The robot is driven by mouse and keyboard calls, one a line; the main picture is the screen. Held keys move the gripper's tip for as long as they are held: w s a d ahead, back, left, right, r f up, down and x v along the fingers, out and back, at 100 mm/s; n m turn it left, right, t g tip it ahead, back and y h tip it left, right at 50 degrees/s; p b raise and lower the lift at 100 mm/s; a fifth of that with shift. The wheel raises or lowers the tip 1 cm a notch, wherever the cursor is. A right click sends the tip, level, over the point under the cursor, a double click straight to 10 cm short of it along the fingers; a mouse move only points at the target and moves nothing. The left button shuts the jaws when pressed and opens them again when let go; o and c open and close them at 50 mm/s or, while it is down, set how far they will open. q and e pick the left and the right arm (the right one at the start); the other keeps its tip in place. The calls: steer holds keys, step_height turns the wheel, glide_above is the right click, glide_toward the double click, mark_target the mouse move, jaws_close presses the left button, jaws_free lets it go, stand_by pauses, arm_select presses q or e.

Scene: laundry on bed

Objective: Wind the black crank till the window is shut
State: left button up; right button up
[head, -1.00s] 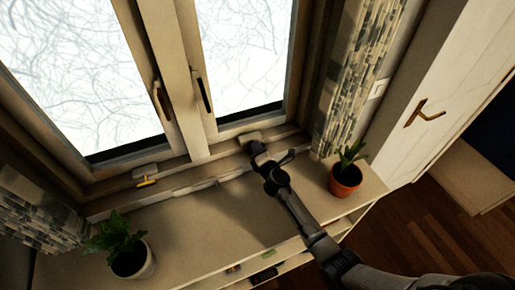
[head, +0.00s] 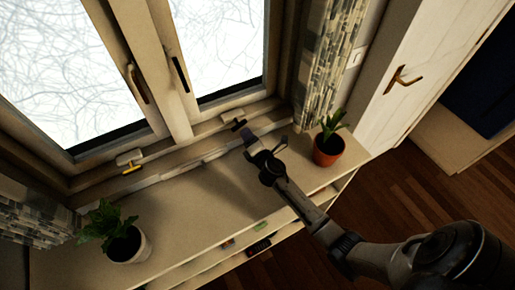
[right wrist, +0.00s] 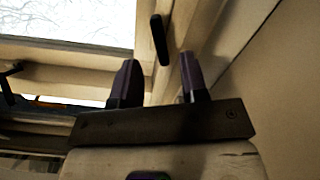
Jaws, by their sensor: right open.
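The black crank (head: 238,125) sticks out from a pale housing on the sill below the right window pane. The window (head: 215,45) has two framed panes; I cannot tell surely whether a sash stands ajar. My right gripper (head: 247,138) is just in front of the black crank, with a small gap between them. In the right wrist view its fingers (right wrist: 157,78) are apart with nothing between them. My left gripper is out of view.
A potted plant in an orange pot (head: 328,150) stands on the shelf to the right of my right forearm. Another in a white pot (head: 125,247) stands at left. Curtains hang at both sides. The shelf top (head: 195,205) between is mostly clear.

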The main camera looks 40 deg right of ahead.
steer(key=v, duration=0.5)
steer(key=shift+s, duration=0.4)
steer(key=shift+v, duration=0.85)
